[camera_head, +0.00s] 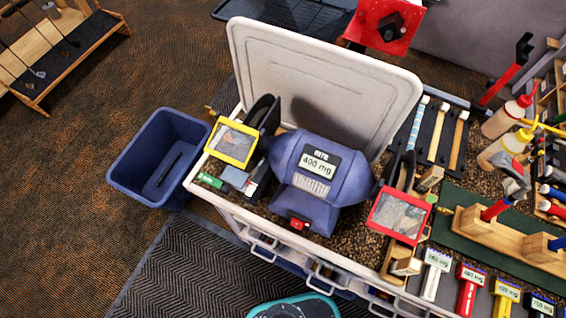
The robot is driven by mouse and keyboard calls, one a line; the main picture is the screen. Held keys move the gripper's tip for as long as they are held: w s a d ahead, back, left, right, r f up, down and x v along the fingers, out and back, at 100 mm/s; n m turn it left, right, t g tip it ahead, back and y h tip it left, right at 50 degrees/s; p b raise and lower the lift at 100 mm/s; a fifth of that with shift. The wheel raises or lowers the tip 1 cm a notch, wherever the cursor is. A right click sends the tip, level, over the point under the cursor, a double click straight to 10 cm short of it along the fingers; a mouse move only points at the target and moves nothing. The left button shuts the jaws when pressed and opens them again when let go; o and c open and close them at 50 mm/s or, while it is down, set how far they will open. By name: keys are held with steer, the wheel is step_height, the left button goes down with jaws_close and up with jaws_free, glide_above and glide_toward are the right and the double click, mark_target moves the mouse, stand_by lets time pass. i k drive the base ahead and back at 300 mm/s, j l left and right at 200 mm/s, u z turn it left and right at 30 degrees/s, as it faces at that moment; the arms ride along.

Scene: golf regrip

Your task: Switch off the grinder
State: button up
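A yellow-framed shield (231,144) covers the left wheel. A red-framed shield (399,215) covers the right wheel. My gripper is not in view.
A white panel (325,75) stands upright behind the grinder. A blue bin (160,158) is on the floor to the left. Hammers, bottles (502,121) and a wooden block (514,232) fill the right side. The cabinet's front has handles (263,249). A dark mat (185,275) lies in front.

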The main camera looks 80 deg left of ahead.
mark_target(298, 225)
steer(key=u, duration=0.45)
steer(key=k+j+u, duration=0.1)
steer(key=u, duration=0.35)
steer(key=j+u, duration=0.1)
steer(key=u, duration=0.3)
steer(key=k+j+u, duration=0.1)
steer(key=u, duration=0.35)
steer(key=j+u, duration=0.1)
steer(key=u, duration=0.35)
